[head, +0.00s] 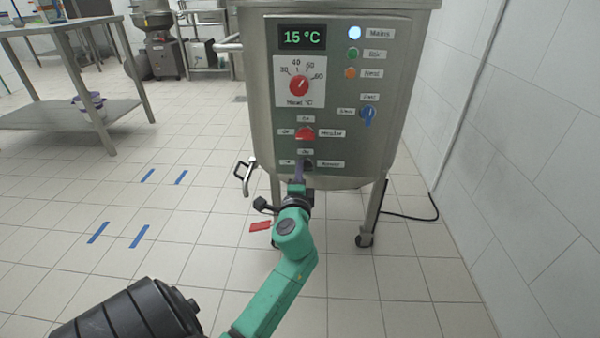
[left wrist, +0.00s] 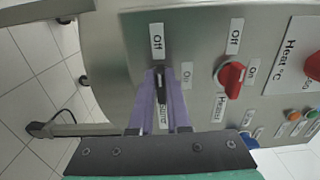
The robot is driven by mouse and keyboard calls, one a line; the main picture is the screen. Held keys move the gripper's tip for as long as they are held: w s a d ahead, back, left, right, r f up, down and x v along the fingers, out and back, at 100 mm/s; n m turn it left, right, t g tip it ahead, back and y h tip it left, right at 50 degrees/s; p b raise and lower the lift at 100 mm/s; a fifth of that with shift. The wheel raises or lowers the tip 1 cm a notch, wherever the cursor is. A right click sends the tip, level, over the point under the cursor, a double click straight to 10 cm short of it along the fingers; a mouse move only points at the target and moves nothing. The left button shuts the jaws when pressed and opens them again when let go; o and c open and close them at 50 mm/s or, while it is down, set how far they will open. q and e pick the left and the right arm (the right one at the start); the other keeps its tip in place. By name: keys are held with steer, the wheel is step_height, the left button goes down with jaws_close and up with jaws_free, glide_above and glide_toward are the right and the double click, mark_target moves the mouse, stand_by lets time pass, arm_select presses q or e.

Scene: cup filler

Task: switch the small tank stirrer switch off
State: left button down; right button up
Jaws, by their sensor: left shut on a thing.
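The small steel tank (head: 262,75) has a control panel on its front. The black stirrer switch (left wrist: 161,82) sits low on that panel, below the red heater switch (head: 305,134). My left gripper (left wrist: 161,92) has its purple fingers shut on the stirrer switch, one on each side. In the left wrist view the switch's long axis lines up with its "Off" label (left wrist: 157,41), while the "On" label (left wrist: 187,75) is to its right. In the head view my left gripper (head: 299,172) partly covers the switch. My right gripper is not in view.
The red heater switch also shows close beside my fingers in the left wrist view (left wrist: 231,79). A blue selector (head: 368,116) and a red heat dial (head: 299,86) are higher up.

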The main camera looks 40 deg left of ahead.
arm_select(q)
steer(key=shift+f, duration=0.15)
steer(key=c, duration=0.9)
jaws_free()
steer(key=shift+s+d, duration=0.15)
steer(key=v, duration=1.4)
steer(key=shift+s+d+b, duration=0.1)
steer(key=shift+b, duration=0.25)
